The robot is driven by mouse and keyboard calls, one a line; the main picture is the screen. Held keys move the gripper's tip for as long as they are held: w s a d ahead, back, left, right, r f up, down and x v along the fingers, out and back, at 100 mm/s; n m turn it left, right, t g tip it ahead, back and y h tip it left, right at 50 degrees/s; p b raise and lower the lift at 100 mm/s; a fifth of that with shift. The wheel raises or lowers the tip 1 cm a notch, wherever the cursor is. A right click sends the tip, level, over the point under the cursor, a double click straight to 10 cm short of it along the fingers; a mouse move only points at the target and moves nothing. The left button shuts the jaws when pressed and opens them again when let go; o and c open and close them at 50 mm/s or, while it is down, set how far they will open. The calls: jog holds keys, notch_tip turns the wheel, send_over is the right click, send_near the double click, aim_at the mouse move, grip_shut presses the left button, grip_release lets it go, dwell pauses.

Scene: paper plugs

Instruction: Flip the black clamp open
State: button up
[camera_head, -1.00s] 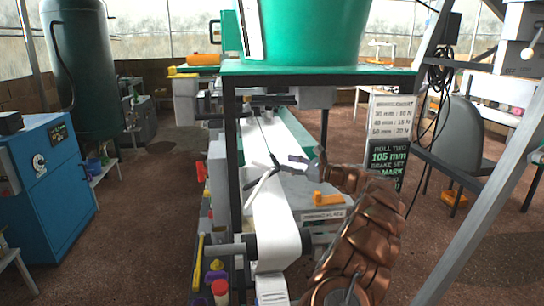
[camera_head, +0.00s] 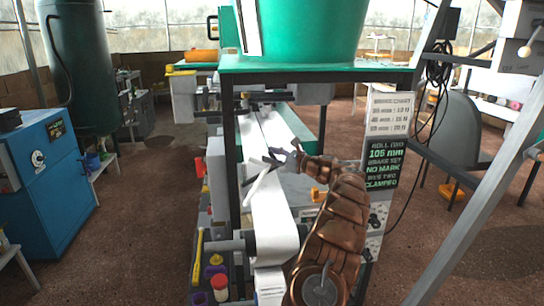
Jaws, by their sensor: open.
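My copper-coloured arm covers the right side of the machine.
The stand's dark front leg (camera_head: 232,150) rises left of my gripper. An orange handle (camera_head: 319,195) sits close beside my forearm. A printed sign (camera_head: 385,165) stands at right. A red-capped bottle (camera_head: 219,283) and a yellow tool (camera_head: 198,255) are at front left.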

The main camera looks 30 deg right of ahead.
grip_shut()
dwell(0.6)
